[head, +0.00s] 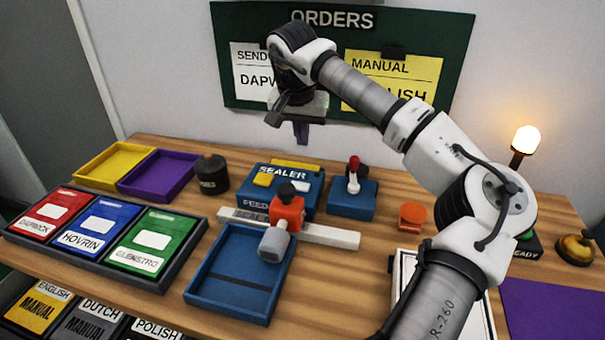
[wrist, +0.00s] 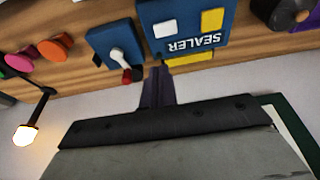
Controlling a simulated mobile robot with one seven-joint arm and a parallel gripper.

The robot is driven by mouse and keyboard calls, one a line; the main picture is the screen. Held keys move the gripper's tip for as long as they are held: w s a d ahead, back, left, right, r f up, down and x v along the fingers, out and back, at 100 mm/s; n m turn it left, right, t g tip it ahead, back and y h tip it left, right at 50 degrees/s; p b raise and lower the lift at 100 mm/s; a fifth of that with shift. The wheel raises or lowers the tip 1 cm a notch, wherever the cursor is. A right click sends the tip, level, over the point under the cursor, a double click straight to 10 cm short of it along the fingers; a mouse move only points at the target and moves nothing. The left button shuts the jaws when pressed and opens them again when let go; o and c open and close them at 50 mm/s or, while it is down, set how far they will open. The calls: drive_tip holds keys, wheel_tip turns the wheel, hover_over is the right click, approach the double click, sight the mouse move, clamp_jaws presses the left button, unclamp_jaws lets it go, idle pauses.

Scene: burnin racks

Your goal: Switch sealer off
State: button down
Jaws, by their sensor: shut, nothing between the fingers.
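The blue sealer (head: 290,178) stands at the back middle of the table, with yellow parts on top. It also shows, upside down, in the wrist view (wrist: 185,42). Right of it in the head view is a blue switch box (head: 340,207) with a white lever and red knob (head: 354,163). The wrist view shows this box (wrist: 105,36) and the lever's red knob (wrist: 127,76), which points towards the wall side. My gripper (head: 302,140) is shut and empty, raised above and behind the sealer. Its fingertips (wrist: 159,72) appear close to the sealer's back edge in the wrist view.
A red-and-grey tool (head: 287,213) stands on the white bar before the sealer. A dark round pot (head: 211,176) stands left of it, and an orange disc (head: 412,214) right of the switch box. A blue tray (head: 228,305) lies in front. A lamp (head: 525,140) glows at right.

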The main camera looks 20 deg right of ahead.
sight(306, 185)
drive_tip(key=p+x, duration=0.1)
drive_tip(key=x, duration=0.3)
drive_tip(key=p+x, duration=0.1)
drive_tip(key=x, duration=0.3)
drive_tip(key=p+x, duration=0.1)
drive_tip(key=x, duration=0.4)
drive_tip(key=shift+s+a+f, duration=0.15)
drive_tip(key=shift+s+a, duration=0.2)
drive_tip(key=shift+a, duration=0.05)
drive_tip(key=shift+f, duration=0.5)
